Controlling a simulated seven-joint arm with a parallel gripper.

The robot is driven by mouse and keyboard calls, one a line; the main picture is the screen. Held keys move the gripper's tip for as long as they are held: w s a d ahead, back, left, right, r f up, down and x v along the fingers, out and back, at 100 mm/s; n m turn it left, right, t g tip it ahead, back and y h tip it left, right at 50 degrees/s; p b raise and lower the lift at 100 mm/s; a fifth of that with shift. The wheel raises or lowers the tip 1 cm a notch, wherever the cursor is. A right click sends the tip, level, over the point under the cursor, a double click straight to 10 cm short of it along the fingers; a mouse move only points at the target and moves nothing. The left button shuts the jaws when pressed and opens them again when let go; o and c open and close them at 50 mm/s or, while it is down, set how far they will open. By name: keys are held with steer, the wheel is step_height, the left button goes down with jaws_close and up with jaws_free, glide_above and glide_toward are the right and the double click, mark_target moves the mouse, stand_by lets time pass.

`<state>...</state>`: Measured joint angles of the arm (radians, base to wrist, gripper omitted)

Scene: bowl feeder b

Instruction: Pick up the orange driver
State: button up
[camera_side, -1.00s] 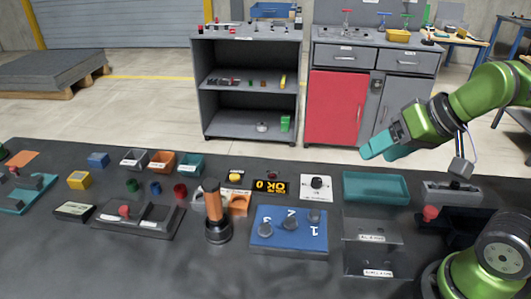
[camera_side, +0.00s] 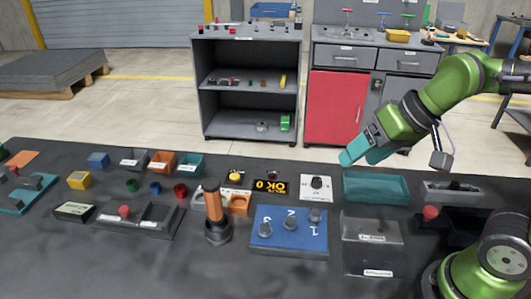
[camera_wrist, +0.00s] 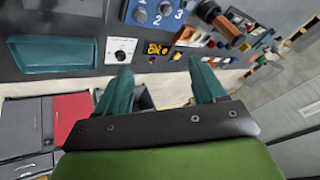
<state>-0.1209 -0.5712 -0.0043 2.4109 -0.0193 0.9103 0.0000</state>
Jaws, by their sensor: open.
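The orange driver (camera_side: 213,204) stands upright in a dark round base (camera_side: 217,233) on the dark bench, left of the blue panel with knobs. In the wrist view the driver (camera_wrist: 226,27) shows at the top, tilted in the picture, with its dark base beside the blue panel. My gripper (camera_side: 352,155) is above the back of the bench, up and to the right of the driver and well apart from it. In the wrist view its two teal fingers (camera_wrist: 160,88) are spread with nothing between them.
The blue knob panel (camera_side: 288,231) lies right of the driver. An orange bracket (camera_side: 239,204) and an OK display (camera_side: 272,186) are behind it. A teal tray (camera_side: 375,188) lies below my gripper. A grey holder with a red knob (camera_side: 124,211) is to the left.

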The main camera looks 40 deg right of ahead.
steer(key=w+a+r+n+g, duration=0.1)
steer(key=w+a+n+g, duration=0.15)
steer(key=w+a, duration=0.55)
steer(key=r+g+h, duration=0.2)
steer(key=h, duration=0.1)
glide_above(212, 195)
steer(key=s+d, duration=0.1)
steer(key=f, duration=0.7)
steer(key=w+f, duration=0.1)
steer(key=f, duration=0.2)
steer(key=shift+d+f, duration=0.15)
steer(key=shift+f, duration=0.25)
steer(key=shift+t, duration=0.25)
steer(key=shift+w+a+f, duration=0.1)
steer(key=shift+w+f, duration=0.2)
steer(key=shift+f, duration=0.65)
steer(key=shift+w+a+f, duration=0.1)
steer(key=shift+w+f, duration=0.25)
steer(key=shift+f, duration=0.6)
steer(key=shift+w+a+f, duration=0.1)
steer(key=shift+w+f, duration=0.2)
steer(key=shift+f, duration=0.65)
steer(key=shift+c, duration=0.3)
